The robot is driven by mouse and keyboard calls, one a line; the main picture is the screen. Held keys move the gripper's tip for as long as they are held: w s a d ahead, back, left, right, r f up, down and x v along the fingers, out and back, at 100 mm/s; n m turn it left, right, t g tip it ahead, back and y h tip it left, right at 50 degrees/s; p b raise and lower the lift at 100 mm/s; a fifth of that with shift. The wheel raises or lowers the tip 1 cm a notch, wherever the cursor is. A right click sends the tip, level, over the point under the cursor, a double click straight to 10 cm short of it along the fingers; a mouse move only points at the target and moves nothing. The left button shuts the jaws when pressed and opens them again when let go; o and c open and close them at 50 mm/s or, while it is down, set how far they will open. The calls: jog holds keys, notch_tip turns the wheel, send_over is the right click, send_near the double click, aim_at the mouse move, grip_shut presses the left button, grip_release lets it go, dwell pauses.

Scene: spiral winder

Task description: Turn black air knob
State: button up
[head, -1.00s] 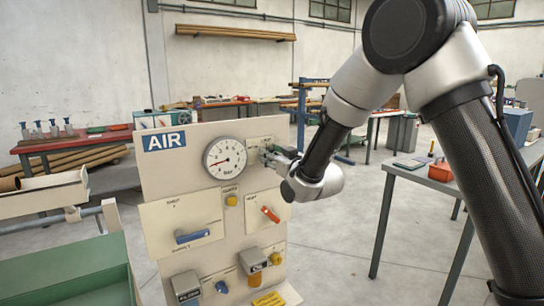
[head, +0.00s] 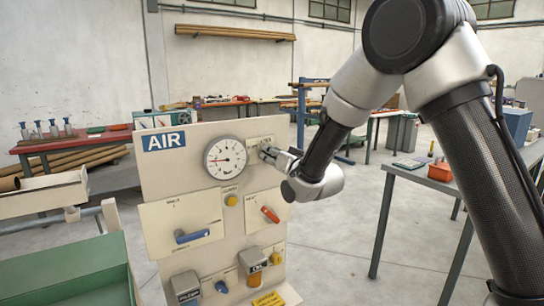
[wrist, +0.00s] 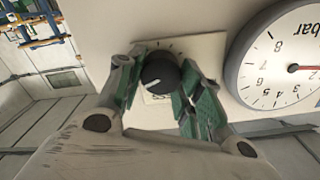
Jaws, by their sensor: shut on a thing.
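The black air knob (wrist: 160,74) sits on a pale label plate (wrist: 196,48) on the panel, with a white pointer line on its face. My gripper (wrist: 158,84) has a green-padded finger on each side of the knob and is shut on it. In the head view my gripper (head: 272,152) reaches the upper right of the cream AIR panel (head: 150,192), and its fingers hide the knob there. The round pressure gauge (head: 225,159) is just left of the gripper; its red needle points left. The gauge also shows large at the right of the wrist view (wrist: 284,62).
Below on the panel are a blue lever (head: 193,236), an orange-red lever (head: 270,214), a yellow knob (head: 231,200) and grey-topped units. A green tray (head: 70,275) stands at left. A work table (head: 425,175) stands at right, with open floor between.

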jog(key=m, duration=1.2)
jog(key=shift+w+d+f, duration=0.1)
jog(key=shift+f, duration=0.1)
jog(key=shift+m, duration=1.9)
jog(key=shift+f, duration=0.1)
jog(key=o, duration=1)
jog(key=shift+o, duration=0.2)
